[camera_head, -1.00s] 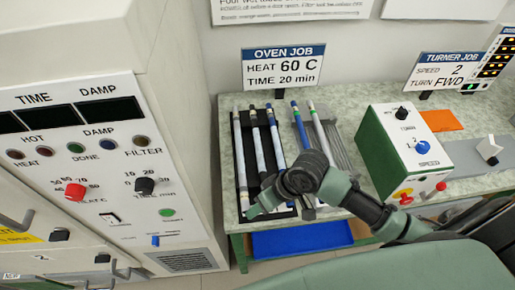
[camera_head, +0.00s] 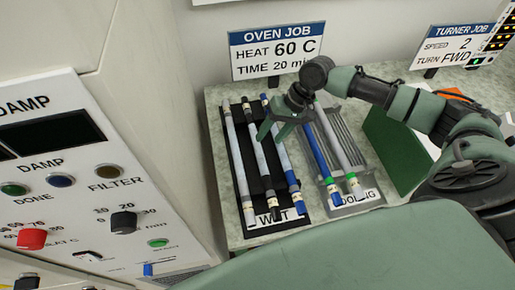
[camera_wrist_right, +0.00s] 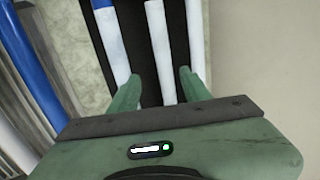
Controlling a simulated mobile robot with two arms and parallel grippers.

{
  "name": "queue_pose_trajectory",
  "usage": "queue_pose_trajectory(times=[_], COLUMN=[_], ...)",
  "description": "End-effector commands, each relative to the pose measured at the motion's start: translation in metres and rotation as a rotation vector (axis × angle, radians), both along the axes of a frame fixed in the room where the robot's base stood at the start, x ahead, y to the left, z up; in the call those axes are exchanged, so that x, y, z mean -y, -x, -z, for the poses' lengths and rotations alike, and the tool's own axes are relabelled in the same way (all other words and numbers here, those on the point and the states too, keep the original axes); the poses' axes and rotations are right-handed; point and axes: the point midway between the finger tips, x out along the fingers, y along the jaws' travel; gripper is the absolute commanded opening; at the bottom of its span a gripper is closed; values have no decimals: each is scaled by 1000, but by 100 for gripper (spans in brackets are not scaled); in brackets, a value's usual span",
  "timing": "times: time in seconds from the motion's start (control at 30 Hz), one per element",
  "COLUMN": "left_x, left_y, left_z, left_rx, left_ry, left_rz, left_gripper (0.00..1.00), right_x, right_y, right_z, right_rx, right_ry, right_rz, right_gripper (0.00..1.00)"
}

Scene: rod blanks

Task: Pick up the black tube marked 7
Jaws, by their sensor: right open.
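The black tray (camera_head: 237,150) marked WET holds three long rods. The middle rod (camera_head: 263,160) has a pale body and black ends; it best fits the black tube, but I cannot read a 7 on it. My right gripper (camera_head: 276,132) is open above the tray's upper part, over the middle and right rods. In the right wrist view its fingers (camera_wrist_right: 158,88) stand on either side of the middle rod (camera_wrist_right: 160,45), apart from it. A rod with a blue end (camera_wrist_right: 110,40) lies just left of them there. My left gripper is not in view.
A left rod (camera_head: 236,150) and a blue-ended right rod (camera_head: 285,157) flank the middle one closely. The grey cooling rack (camera_head: 333,133) holds a blue rod (camera_head: 321,155) and a green-banded rod (camera_head: 340,150). The oven panel (camera_head: 60,190) stands left; the OVEN JOB sign (camera_head: 277,52) stands behind.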

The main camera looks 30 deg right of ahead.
Motion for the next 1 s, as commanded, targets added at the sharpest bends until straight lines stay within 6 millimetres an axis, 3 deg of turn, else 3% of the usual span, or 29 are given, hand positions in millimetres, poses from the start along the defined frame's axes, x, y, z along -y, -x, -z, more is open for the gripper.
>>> queue_pose_trajectory(times=[0.1,0.2,0.33,0.5,0.6,0.8,1.0], left_x=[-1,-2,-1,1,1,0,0], left_y=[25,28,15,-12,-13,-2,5], left_z=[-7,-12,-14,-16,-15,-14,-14], left_rx=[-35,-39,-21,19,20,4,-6], left_ry=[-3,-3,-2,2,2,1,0], left_rz=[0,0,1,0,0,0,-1], left_gripper=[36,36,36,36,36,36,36], right_x=[-11,-20,-25,-26,-26,-26,-26], right_y=[-6,-11,-12,-12,-12,-12,-12], right_z=[10,23,38,42,42,42,42], right_rx=[0,0,1,2,2,2,2], right_ry=[-2,-1,0,2,2,2,2], right_rz=[-3,-2,-2,-2,-2,-2,-2], right_gripper=[48,48,48,48,48,0,0])
